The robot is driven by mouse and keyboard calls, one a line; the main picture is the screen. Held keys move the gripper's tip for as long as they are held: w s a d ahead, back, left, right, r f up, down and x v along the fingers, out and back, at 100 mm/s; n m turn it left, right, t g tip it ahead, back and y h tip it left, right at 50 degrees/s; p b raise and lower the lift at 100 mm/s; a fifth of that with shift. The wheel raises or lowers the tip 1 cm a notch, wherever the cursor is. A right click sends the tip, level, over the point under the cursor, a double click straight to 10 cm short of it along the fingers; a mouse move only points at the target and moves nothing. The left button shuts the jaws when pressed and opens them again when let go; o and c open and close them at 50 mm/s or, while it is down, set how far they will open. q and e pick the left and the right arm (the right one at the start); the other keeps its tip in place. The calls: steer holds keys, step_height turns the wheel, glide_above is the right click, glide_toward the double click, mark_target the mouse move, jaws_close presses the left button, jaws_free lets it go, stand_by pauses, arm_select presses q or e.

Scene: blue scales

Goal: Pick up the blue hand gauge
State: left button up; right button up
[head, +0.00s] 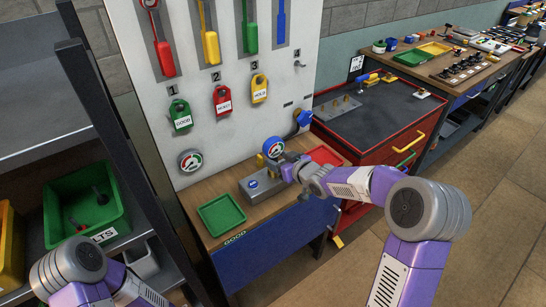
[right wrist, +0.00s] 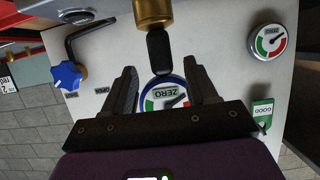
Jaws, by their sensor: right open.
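The blue hand gauge (head: 274,147) has a blue rim and a white, green and red dial. It stands above the grey block on the small wooden bench, in front of the white board. My right gripper (head: 284,168) is at the gauge, open. In the right wrist view the gauge (right wrist: 165,88) lies between the two spread fingers (right wrist: 160,76), with visible gaps at both sides. Its lower part there is hidden by my gripper's bar. A black stem and a brass fitting (right wrist: 155,12) show beyond it. My left arm shows at lower left; its gripper is out of the picture.
The wooden bench holds a green tray (head: 221,214), a red tray (head: 325,156) and a grey block (head: 262,184). A fixed round gauge (head: 190,160) and a blue valve knob (head: 304,117) are on the board close by. A red tool cabinet (head: 372,139) stands to the right.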

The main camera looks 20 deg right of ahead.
mark_target(271, 158)
steer(key=b+x, duration=0.1)
steer(key=x, duration=0.4)
steer(key=shift+a+f, duration=0.1)
steer(key=shift+f, duration=0.05)
jaws_close()
